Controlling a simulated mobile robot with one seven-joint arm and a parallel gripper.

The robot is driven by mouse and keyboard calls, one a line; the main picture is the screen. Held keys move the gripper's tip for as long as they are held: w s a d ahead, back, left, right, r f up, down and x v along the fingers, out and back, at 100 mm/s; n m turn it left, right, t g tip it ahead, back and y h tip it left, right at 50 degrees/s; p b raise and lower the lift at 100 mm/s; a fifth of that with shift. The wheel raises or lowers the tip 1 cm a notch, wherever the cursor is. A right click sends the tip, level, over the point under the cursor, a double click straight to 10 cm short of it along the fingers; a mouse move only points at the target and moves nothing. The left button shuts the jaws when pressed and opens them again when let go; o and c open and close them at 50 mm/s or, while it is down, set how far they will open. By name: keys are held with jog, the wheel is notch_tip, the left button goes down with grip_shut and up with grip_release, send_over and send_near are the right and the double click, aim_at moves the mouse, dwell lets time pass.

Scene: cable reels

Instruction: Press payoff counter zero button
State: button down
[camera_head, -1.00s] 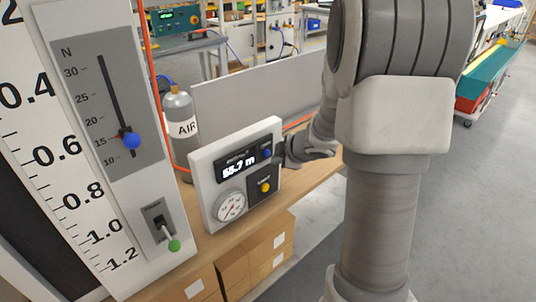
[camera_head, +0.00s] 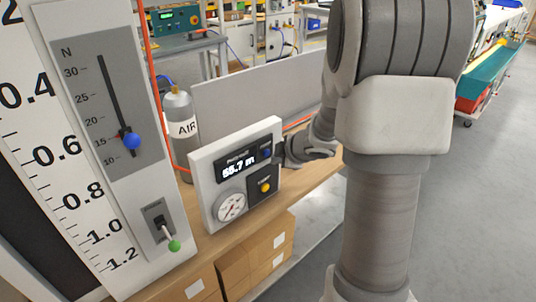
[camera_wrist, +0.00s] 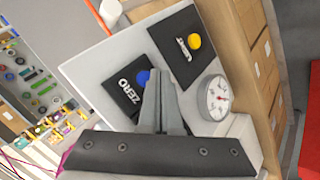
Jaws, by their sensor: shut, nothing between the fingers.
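The payoff counter panel (camera_head: 204,164) is a white box standing on the wooden bench. Its display (camera_head: 240,167) reads 55.7 m. The blue button (camera_head: 266,152) sits at the right of the display; in the wrist view this blue button (camera_wrist: 144,77) is beside the ZERO label. A yellow button (camera_head: 265,186) sits below on a dark plate, and shows in the wrist view too (camera_wrist: 194,41). My gripper (camera_wrist: 160,78) is shut and empty, its fingertips over or right beside the blue button. I cannot tell whether they touch it.
A round gauge (camera_head: 231,206) is on the panel's lower part. An AIR bottle (camera_head: 181,121) stands behind it on the left. A tall scale panel with a blue slider knob (camera_head: 131,141) and a green-tipped lever (camera_head: 174,245) is at left. Cardboard boxes (camera_head: 255,262) sit below the bench.

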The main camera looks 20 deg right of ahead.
jog(key=shift+w, duration=0.15)
jog(key=shift+w+a, duration=0.15)
jog(key=shift+w, duration=0.15)
jog(key=shift+w+a+p, duration=0.15)
jog(key=shift+w+p, duration=0.25)
dwell(0.7)
dwell(0.4)
jog(key=shift+s+d, duration=0.25)
jog(key=shift+s, duration=0.55)
jog(key=shift+s, duration=0.1)
jog(key=s, duration=0.1)
jog(key=s+d, duration=0.1)
jog(key=s, duration=0.2)
jog(key=shift+s+d, duration=0.3)
jog(key=shift+d, duration=0.1)
